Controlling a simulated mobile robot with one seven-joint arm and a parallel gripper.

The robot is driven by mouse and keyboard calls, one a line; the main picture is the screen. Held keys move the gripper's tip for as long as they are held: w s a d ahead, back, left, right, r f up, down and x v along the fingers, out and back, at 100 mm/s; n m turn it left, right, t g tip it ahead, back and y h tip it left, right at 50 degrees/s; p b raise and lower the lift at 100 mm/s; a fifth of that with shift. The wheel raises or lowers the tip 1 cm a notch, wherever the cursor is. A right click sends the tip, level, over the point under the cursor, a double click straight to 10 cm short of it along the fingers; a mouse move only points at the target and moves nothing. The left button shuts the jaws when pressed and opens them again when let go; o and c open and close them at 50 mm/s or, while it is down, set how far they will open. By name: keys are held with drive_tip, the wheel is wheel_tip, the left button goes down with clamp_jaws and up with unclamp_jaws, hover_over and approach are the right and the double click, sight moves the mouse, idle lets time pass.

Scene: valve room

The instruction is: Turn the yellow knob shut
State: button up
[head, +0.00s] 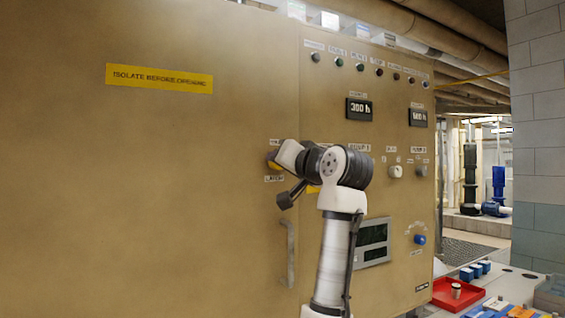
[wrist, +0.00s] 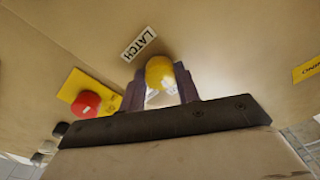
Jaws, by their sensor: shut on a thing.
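The yellow knob (wrist: 160,71) is on the tan cabinet front, beside a white label reading LATCH (wrist: 138,44) in the wrist view. My gripper (wrist: 162,86) has one finger on each side of the knob and is shut on it. In the head view the yellow knob (head: 273,164) shows only in part at the left end of my gripper (head: 278,158), which hides most of it. The knob's turn position cannot be read.
A red button on a yellow plate (wrist: 86,103) is close to my gripper in the wrist view. The cabinet's vertical handle (head: 290,253) is below the knob.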

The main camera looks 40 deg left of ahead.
drive_tip(key=shift+n, duration=0.4)
drive_tip(key=o, duration=1)
drive_tip(key=b+v, duration=0.5)
drive_tip(key=v, duration=0.9)
